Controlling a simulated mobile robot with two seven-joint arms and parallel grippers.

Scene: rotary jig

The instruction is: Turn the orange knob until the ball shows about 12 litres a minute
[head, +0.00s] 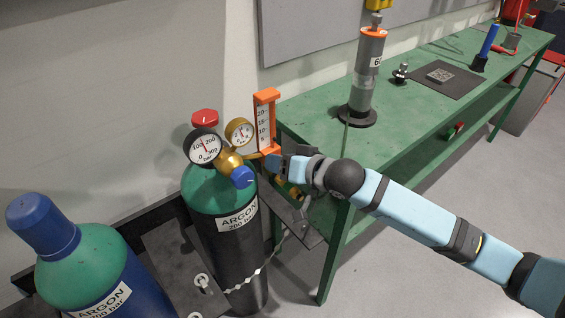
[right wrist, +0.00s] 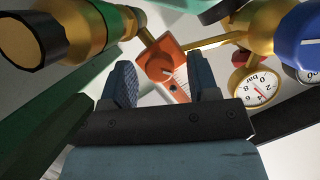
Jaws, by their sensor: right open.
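The flowmeter (head: 264,118) has an orange frame and a white scale marked 20, 15 and lower, and stands upright beside the regulator in the head view. The orange knob (right wrist: 160,66) shows at the flowmeter's foot in the right wrist view; in the head view my gripper partly hides that spot. My right gripper (head: 277,163) is at the foot of the flowmeter. In the right wrist view the gripper (right wrist: 162,74) is open, one finger on each side of the knob, with visible gaps. My left gripper is not in view.
The brass regulator (head: 228,161) with two gauges and a blue knob (head: 243,177) sits close to the gripper on the argon cylinder (head: 238,250). Another cylinder (head: 85,265) stands at left. The green bench (head: 420,120) borders the right side, carrying a grey cylinder (head: 367,80).

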